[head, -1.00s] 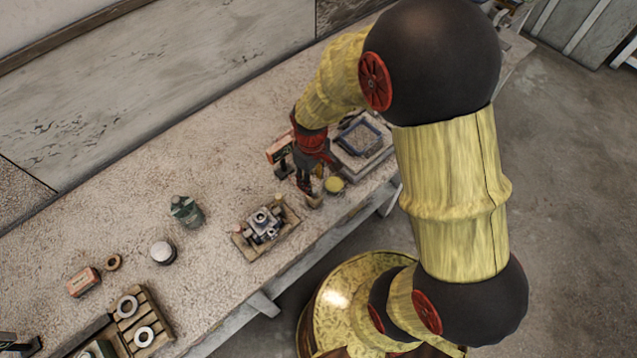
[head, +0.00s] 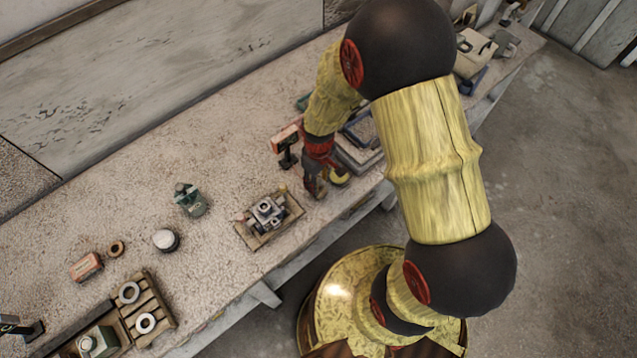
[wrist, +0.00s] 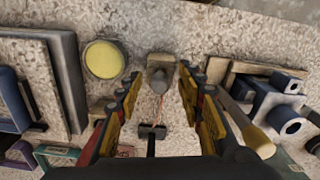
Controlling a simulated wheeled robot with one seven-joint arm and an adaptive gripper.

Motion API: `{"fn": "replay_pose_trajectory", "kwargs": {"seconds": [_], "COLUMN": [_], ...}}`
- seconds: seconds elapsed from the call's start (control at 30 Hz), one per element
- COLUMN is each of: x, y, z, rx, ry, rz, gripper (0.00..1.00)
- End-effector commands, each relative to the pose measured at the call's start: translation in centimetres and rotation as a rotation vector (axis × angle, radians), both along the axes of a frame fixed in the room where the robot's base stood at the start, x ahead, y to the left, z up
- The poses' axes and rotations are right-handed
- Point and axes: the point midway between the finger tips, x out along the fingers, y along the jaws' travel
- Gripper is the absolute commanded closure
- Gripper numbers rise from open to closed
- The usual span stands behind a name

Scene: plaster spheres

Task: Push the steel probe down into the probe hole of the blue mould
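My gripper (wrist: 160,76) is open, with its two yellow-and-dark fingers apart. A small pale block with a grey rounded top (wrist: 158,80) stands between and just beyond the fingertips; the grey part may be the steel probe, but its shape is unclear. In the head view my gripper (head: 316,186) is low over the bench and partly hides this block. A blue-grey block with round tube openings (wrist: 285,105), possibly the mould, sits right of the fingers; it also shows in the head view (head: 267,212). I cannot make out the probe hole.
The blue-grey block sits on a wooden tray (head: 248,238). A yellow disc (wrist: 103,60) lies close left of the fingers, beside a grey slab (wrist: 68,85). A small dark stand (wrist: 152,132) is near the gripper. The bench between tray and green item (head: 190,200) is clear.

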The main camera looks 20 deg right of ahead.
Motion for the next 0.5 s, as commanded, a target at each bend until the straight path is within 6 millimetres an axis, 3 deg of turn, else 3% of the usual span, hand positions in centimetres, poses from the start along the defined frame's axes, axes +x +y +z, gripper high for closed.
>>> {"fn": "replay_pose_trajectory", "kwargs": {"seconds": [0.5], "x": [-0.03], "y": [0.01], "z": [0.02], "rx": [0.0], "ry": [0.0], "rz": [0.0], "gripper": [0.9]}}
